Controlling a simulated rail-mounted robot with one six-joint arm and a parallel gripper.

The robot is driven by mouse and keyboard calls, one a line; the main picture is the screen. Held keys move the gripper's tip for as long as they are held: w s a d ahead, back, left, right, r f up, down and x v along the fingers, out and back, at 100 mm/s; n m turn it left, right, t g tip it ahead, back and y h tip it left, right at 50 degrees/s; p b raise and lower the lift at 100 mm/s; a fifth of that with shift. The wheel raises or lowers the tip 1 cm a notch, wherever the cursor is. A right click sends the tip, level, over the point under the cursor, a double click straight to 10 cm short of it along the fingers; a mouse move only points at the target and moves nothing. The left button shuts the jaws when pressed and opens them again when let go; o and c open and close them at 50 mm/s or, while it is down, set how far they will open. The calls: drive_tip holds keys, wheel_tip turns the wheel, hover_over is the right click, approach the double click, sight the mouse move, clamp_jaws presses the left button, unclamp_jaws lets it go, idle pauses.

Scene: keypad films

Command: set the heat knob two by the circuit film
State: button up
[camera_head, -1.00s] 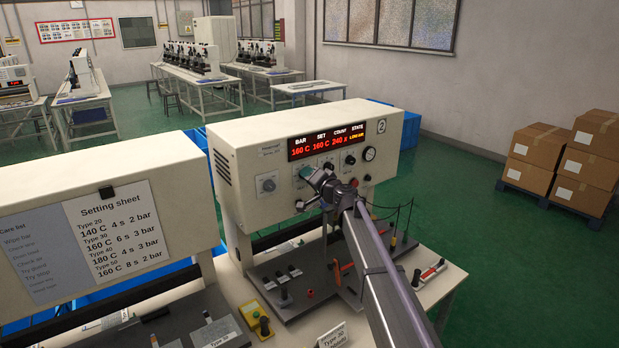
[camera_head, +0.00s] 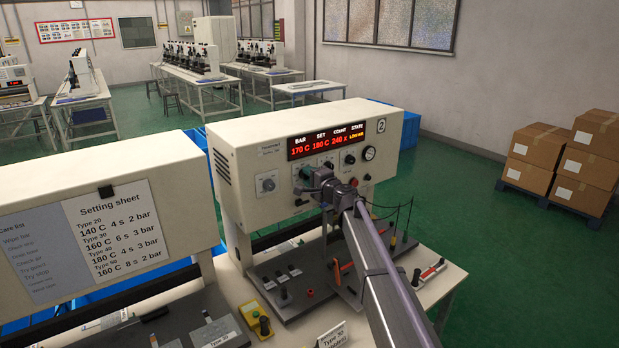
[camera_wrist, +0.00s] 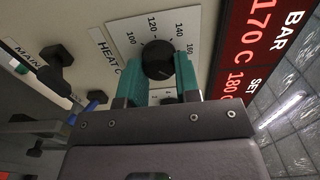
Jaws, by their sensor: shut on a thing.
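My gripper (camera_head: 308,174) is at the front panel of the press marked 2 (camera_head: 250,160). In the wrist view its teal fingers (camera_wrist: 159,70) are shut on the black heat knob (camera_wrist: 157,58), one on each side. The knob sits on a white dial plate (camera_wrist: 128,30) with numbers such as 100, 120, 140 and 160, beside a "HEAT C" label. The red display (camera_head: 330,143) reads BAR 170 C, SET 180 C, COUNT 240 x. I cannot pick out the circuit film.
A setting sheet (camera_head: 118,232) on the left press lists Types 20 to 50 with heats, times and bars. A MAIN switch knob (camera_wrist: 60,55) is left of the heat knob in the wrist view. A pressure gauge (camera_head: 369,153) is at the panel's right. Thin wires rise beside my arm.

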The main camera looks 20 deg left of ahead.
idle(0.3)
drive_tip(key=o, duration=0.9)
drive_tip(key=v, duration=1.1)
drive_tip(key=shift+a, duration=0.1)
